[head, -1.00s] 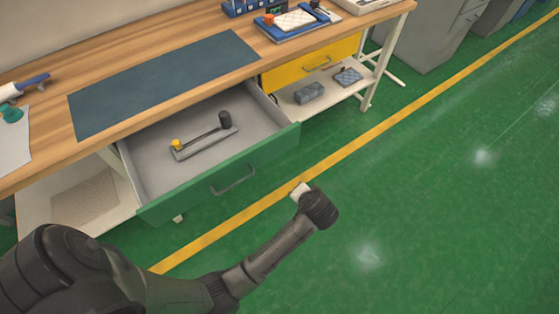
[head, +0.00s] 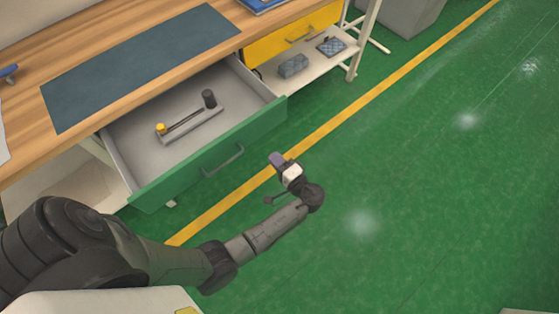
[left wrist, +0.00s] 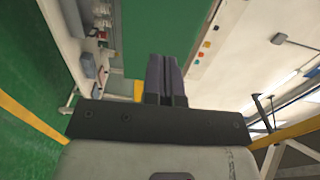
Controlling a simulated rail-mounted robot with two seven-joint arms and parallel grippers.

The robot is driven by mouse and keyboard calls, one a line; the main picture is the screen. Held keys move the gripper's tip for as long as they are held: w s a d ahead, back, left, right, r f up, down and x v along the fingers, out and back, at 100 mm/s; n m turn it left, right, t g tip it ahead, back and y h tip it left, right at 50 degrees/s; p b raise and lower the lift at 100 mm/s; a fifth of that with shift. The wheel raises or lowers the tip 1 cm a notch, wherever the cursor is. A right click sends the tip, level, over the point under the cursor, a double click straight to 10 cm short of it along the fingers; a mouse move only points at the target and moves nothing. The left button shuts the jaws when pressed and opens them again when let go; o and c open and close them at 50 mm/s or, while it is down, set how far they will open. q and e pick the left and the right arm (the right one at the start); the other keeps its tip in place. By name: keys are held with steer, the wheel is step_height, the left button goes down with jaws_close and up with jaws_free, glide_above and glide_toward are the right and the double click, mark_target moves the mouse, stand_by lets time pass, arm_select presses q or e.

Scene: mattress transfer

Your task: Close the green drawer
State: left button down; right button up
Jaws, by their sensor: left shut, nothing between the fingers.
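The green drawer (head: 205,158) under the workbench is pulled well out in the head view. Its front has a dark bar handle (head: 224,161), and its grey tray is exposed. A grey part with a yellow knob and a black cylinder (head: 190,122) lies inside. My left gripper (head: 276,159) is shut and empty, in front of the drawer near its handle side, apart from it in the picture. The left wrist view shows its closed fingers (left wrist: 164,78) against a green panel (left wrist: 150,30), which looks like the drawer front. My right gripper is out of view.
The wooden workbench top (head: 150,35) carries a dark mat (head: 140,65). A yellow drawer (head: 292,36) sits shut to the right, above a lower shelf with grey patterned boxes (head: 293,66). The green floor (head: 420,190) with a yellow line is clear on the right.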

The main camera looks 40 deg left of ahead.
mark_target(253, 134)
arm_select(q)
steer(key=a, duration=0.6)
steer(key=w+a, duration=0.1)
steer(key=a, duration=0.2)
steer(key=shift+w+a+b, duration=0.1)
steer(key=shift+a+b, duration=0.15)
steer(key=shift+b, duration=0.15)
steer(key=shift+a, duration=0.25)
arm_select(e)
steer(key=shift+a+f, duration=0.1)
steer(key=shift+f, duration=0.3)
arm_select(q)
steer(key=shift+a, duration=0.1)
